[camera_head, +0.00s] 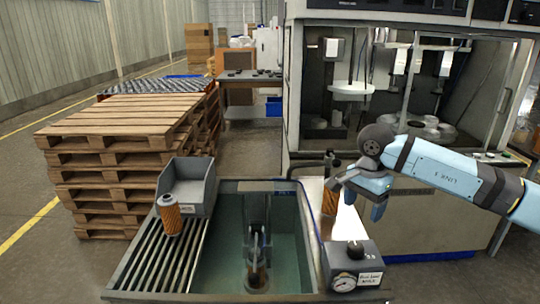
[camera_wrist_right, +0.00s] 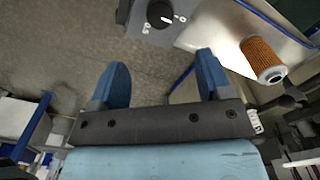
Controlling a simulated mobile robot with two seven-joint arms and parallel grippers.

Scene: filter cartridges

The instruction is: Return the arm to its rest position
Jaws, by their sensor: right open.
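My left arm and gripper are not in view.
A dial unit (camera_head: 354,270) with a black knob stands near, below the gripper. The tank (camera_head: 220,262) holds a dark fixture. Another orange cartridge (camera_head: 169,214) is by a grey bin (camera_head: 197,191) over the slatted rack. A large machine cabinet (camera_head: 425,215) stands behind; pallets (camera_head: 110,130) are stacked left.

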